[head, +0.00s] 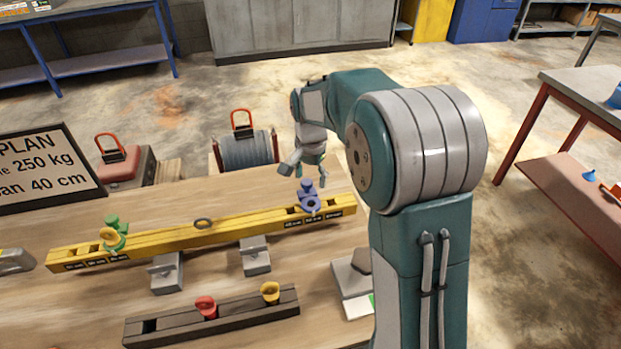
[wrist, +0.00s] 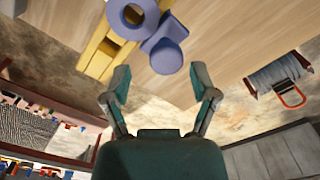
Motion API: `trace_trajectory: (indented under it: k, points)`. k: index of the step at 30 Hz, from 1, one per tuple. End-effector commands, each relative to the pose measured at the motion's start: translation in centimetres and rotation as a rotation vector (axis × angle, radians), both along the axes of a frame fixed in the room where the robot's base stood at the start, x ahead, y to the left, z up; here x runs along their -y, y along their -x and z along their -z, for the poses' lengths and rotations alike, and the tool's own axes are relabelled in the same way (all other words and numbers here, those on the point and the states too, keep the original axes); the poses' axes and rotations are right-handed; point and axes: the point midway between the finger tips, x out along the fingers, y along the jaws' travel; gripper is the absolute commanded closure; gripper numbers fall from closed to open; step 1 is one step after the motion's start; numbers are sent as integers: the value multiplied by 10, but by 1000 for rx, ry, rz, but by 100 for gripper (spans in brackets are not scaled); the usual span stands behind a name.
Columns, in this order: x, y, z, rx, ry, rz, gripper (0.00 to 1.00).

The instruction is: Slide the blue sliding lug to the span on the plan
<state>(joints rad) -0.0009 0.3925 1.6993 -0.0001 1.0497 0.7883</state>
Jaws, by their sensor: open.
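The blue sliding lug (head: 308,198) sits on the right part of the yellow beam (head: 190,241), near small dark labels on the beam's face. In the wrist view the lug (wrist: 165,55) shows its ring and round knob at the top. My gripper (head: 305,175) is open, just behind and above the lug and apart from it. Its two fingers (wrist: 161,92) spread below the knob with nothing between them. A green lug (head: 115,235) sits on the beam's left part. The plan board (head: 45,165) at left reads 250 kg and, partly cut off, span 40 cm.
A metal ring (head: 203,223) lies on the beam's middle. Grey blocks stand under the beam. A dark rack (head: 240,314) in front holds a red and a yellow piece. A cable drum (head: 246,150) and a red-handled case (head: 122,165) stand beyond the table.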

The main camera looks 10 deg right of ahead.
Motion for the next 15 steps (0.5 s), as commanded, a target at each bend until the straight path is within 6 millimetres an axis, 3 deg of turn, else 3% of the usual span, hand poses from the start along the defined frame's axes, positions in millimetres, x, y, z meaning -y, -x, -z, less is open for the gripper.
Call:
trace_trajectory:
  k: [11, 15]
  points:
    - [0, 0, 8, 0, 0, -2, 24]
    - [2, 0, 8, 1, -2, -2, 87]
